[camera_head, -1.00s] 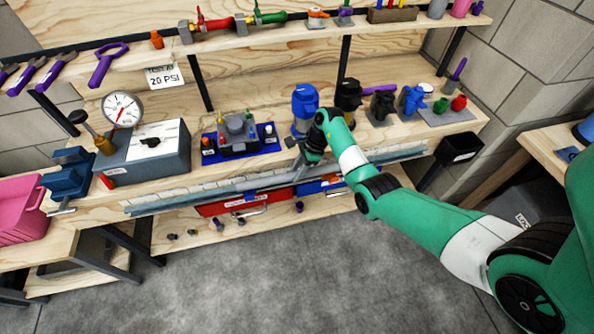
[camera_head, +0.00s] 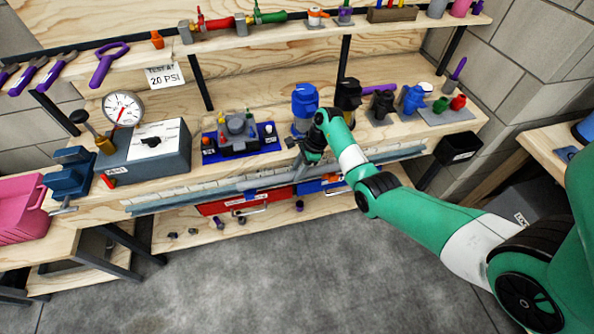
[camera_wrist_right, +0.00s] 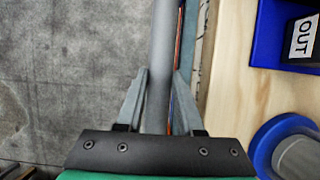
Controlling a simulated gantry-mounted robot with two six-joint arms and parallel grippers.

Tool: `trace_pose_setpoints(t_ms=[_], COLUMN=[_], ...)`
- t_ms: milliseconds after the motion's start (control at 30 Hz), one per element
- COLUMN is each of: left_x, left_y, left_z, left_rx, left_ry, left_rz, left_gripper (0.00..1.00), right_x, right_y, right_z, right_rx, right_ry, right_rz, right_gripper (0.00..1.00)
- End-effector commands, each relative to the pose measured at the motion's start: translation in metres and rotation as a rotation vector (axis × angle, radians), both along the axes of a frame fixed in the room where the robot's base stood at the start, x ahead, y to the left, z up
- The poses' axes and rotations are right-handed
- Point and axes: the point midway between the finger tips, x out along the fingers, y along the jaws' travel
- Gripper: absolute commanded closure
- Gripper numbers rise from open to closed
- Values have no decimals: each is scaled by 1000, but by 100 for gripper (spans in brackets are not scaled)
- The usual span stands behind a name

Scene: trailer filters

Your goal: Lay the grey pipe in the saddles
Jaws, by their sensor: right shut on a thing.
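My right gripper (camera_head: 300,160) is at the front edge of the workbench, in front of the blue-topped canister. In the right wrist view its fingers (camera_wrist_right: 160,78) are closed on either side of the grey pipe (camera_wrist_right: 160,40), which runs straight away from the palm side through the jaws. In the head view a long grey pipe (camera_head: 240,184) lies along the bench's front edge, close above a blue-grey rail (camera_head: 165,206); I cannot tell whether they touch. I cannot make out the saddles clearly. My left gripper is out of view.
A gauge box (camera_head: 155,150), blue vise (camera_head: 70,175) and blue tray with a fixture (camera_head: 240,138) stand on the bench. A blue-topped canister (camera_head: 304,105) is behind my gripper. A red drawer (camera_head: 225,206) is below. The floor in front is clear.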

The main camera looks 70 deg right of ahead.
Motion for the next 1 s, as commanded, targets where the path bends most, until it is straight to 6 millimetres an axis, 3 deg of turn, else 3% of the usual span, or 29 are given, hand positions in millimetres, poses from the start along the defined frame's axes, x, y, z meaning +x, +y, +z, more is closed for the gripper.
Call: trace_pose_setpoints(t_ms=[1000], left_x=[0], left_y=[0], left_z=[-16], left_rx=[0], left_ry=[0], left_rz=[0], left_gripper=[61], right_x=[0], right_y=[0], right_z=[-26], right_rx=[-1], right_ry=[-1], right_rz=[0], right_gripper=[100])
